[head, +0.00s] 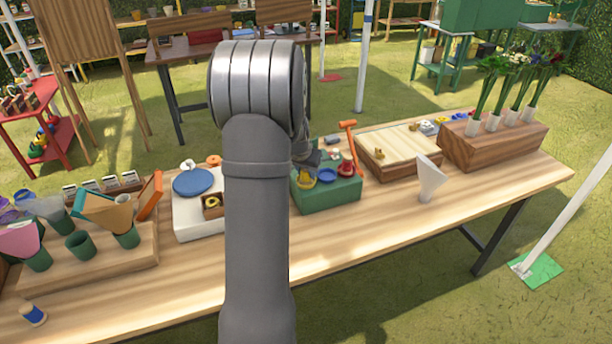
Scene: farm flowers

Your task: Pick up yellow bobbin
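No thing is clearly a yellow bobbin at this size. A small yellow piece (305,180) sits on the green block (330,194) at mid-table, close beside my arm. Another small yellowish piece (380,154) lies on the pale slatted board (400,146) to the right. A wooden box (212,207) with something yellowish in it stands on the white block (195,228) to the left. A dark grey end part of my arm (306,156) shows just above the green block; my arm hides the rest, and the fingertips cannot be made out.
A white funnel-like holder (430,180) stands to the right. A blue spool (33,315) is at front left. The table's front middle (380,235) is clear.

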